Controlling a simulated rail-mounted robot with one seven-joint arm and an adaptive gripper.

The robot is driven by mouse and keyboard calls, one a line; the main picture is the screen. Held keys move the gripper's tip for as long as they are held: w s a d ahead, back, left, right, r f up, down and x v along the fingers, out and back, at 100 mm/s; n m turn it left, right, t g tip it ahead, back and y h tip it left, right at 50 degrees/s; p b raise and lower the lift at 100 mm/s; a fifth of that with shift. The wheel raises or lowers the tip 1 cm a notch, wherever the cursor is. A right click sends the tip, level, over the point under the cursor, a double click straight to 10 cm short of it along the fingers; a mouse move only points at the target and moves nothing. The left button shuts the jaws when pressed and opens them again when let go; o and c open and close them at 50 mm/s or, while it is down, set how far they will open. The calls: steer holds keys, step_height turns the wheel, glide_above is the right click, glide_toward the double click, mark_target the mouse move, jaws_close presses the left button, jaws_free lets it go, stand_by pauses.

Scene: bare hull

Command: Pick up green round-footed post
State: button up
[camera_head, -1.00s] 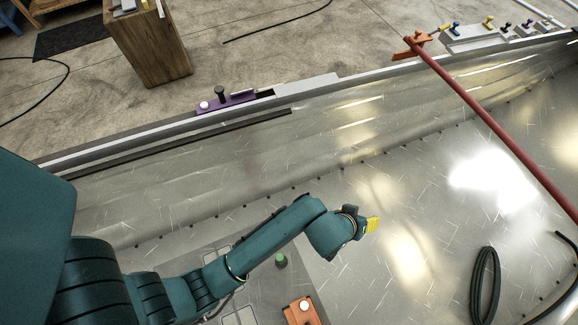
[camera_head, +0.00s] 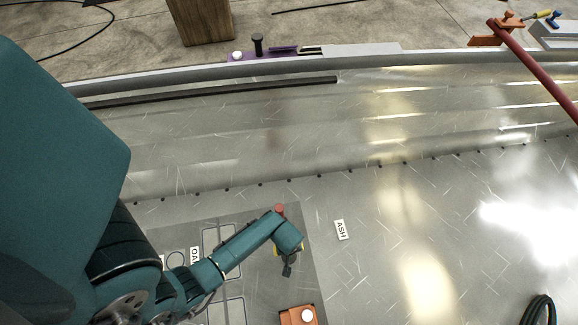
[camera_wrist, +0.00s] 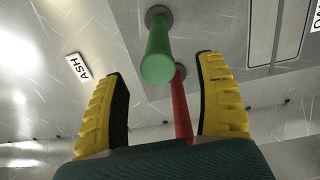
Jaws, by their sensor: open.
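The green round-footed post (camera_wrist: 158,58) shows in the wrist view, its round grey foot at the top of the picture and its green end towards me. It lies ahead of the gap between my fingers, touching neither. My gripper (camera_wrist: 161,78) is open and empty, with yellow ridged fingers to either side of the post's line. In the head view my gripper (camera_head: 287,264) is over the grey plate on the hull floor. There the green post is hidden, probably behind my arm.
A red post (camera_wrist: 181,105) stands close behind the green one; its red top (camera_head: 280,209) shows beyond my arm. An orange block (camera_head: 297,316) with a white knob is near the front. An ASH label (camera_head: 340,230) lies right of the plate.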

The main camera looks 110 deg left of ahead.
step_height(320, 180, down, 6)
steer(key=b, duration=0.4)
steer(key=shift+b, duration=0.3)
steer(key=shift+w+a, duration=0.1)
steer(key=shift+a, duration=0.05)
jaws_close()
